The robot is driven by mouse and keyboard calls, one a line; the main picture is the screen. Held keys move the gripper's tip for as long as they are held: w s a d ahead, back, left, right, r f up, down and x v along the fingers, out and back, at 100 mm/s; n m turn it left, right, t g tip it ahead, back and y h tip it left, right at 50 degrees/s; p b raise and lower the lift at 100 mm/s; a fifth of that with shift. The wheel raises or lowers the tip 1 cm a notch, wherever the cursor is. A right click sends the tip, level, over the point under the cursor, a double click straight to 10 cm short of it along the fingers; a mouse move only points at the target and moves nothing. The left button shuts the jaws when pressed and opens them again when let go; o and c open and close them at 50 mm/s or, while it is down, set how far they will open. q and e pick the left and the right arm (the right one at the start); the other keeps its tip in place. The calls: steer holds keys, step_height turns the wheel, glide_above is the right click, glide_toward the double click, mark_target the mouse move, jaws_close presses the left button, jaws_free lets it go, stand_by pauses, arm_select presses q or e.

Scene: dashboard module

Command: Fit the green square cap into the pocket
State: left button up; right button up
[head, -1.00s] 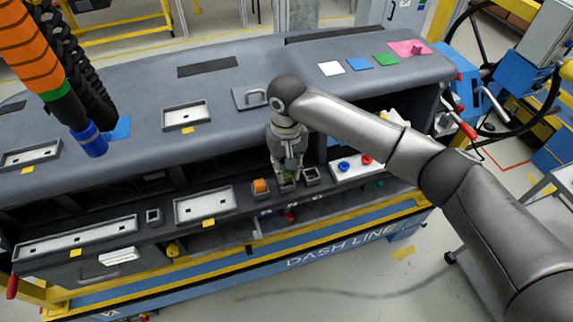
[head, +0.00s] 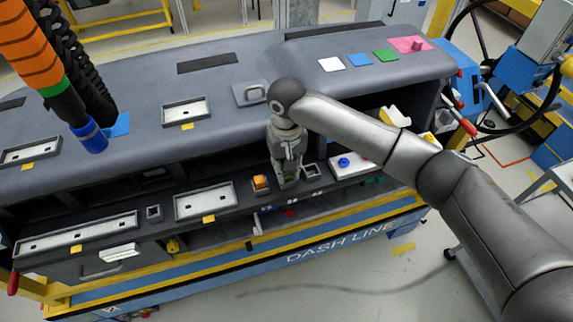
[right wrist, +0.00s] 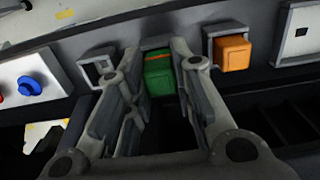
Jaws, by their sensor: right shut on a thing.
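The green square cap (right wrist: 159,73) sits between the two fingers of my right gripper (right wrist: 163,90) in the right wrist view. In the head view a bit of green (head: 289,177) shows at the tips of my right gripper (head: 288,181), which points down at the front ledge. The cap is at a dark-framed pocket (right wrist: 157,43), between an orange cap and an empty pocket. The fingers hide much of this pocket, and I cannot tell how deep the cap sits. My left gripper is not in view.
An orange cap (head: 260,182) stands in its pocket left of the gripper. An empty small pocket (head: 312,171) lies close on the right. Beyond it is a white plate with a blue knob (head: 344,162). An orange and black hose (head: 50,75) hangs at left.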

steer(key=shift+f, duration=0.65)
steer(key=o, duration=0.9)
steer(key=shift+c, duration=0.2)
steer(key=shift+r, duration=0.15)
step_height(320, 180, up, 12)
